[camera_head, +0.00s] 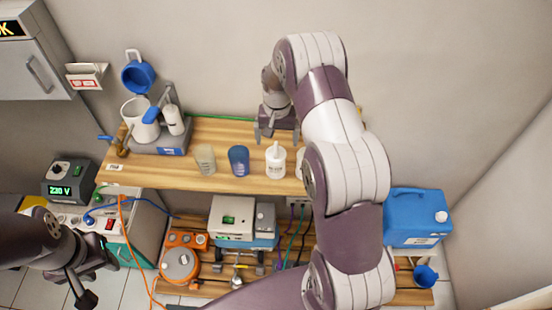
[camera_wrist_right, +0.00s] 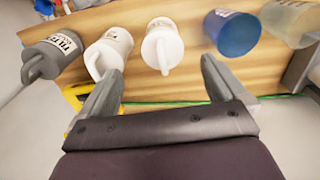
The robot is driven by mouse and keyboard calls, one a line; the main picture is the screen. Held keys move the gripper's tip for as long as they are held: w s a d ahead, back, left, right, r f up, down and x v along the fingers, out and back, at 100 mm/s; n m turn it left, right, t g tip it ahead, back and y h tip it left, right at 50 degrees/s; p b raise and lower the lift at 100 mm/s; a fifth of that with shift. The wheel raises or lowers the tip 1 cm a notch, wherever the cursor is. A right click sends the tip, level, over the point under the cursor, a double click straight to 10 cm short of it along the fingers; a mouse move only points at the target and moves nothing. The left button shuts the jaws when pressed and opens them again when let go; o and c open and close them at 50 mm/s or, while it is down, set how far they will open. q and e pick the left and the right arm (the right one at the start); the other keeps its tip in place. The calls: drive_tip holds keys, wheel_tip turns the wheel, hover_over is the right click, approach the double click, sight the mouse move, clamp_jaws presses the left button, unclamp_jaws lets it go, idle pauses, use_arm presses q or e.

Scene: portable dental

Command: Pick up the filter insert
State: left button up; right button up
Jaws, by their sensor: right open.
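A grey cylinder with a loop handle and a label that seems to read "FILTER" (camera_wrist_right: 52,57), likely the filter insert, lies at the far left of the right wrist view. In the head view I cannot see it; my right arm covers that part of the shelf. My right gripper (camera_wrist_right: 160,78) is open and empty, its fingers pointing towards the white vessel in the middle of the row, apart from the grey cylinder. It also shows above the back of the wooden shelf in the head view (camera_head: 277,134). My left gripper (camera_head: 82,283) is at the lower left, away from the shelf; its jaws are unclear.
On the wooden shelf (camera_head: 175,180) stand a translucent cup (camera_head: 205,158), a blue cup (camera_head: 238,160) and a white vessel (camera_head: 275,161). A white mug (camera_wrist_right: 108,50) is beside the grey cylinder. A jug stand (camera_head: 160,146) is at left, a blue canister (camera_head: 416,218) at right.

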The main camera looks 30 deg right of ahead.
sight(276, 145)
wheel_tip(276, 145, down, 6)
drive_tip(key=p, duration=0.3)
drive_tip(key=shift+w+a, duration=0.1)
drive_tip(key=shift+w, duration=0.05)
drive_tip(key=shift+f, duration=0.25)
drive_tip(key=shift+w, duration=0.1)
drive_tip(key=c, duration=1.6)
